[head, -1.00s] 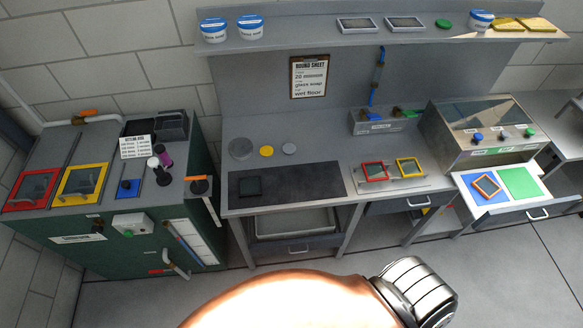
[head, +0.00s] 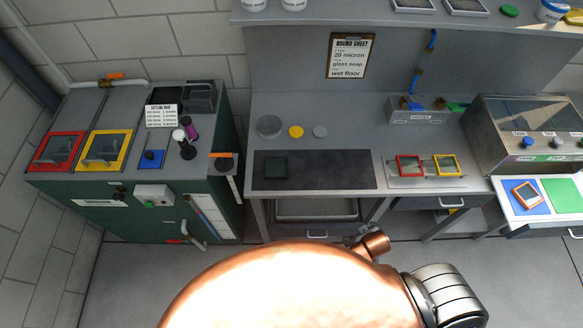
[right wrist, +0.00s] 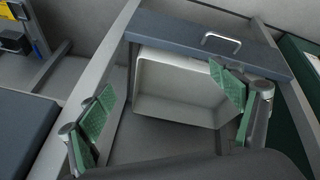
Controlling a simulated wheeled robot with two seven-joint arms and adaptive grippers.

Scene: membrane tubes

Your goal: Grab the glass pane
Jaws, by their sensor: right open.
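A small dark square pane (head: 275,168) lies flat on the black mat (head: 335,172) on the bench; it may be the glass pane, but I cannot tell for sure. Glazed red (head: 410,166) and yellow (head: 446,165) frames lie on a plate right of the mat. My right gripper (right wrist: 167,92) shows in the right wrist view with its green-padded fingers wide apart and nothing between them. It is below the bench top level or in front of it; its distance from the pane is unclear. My left gripper is out of view.
An open pale tray (right wrist: 180,90) and a handled drawer front (right wrist: 213,45) lie beyond the right fingers. A green cabinet (head: 130,205) stands at left. An orange frame (head: 525,194) lies on a blue pad at right. The floor before the bench is clear.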

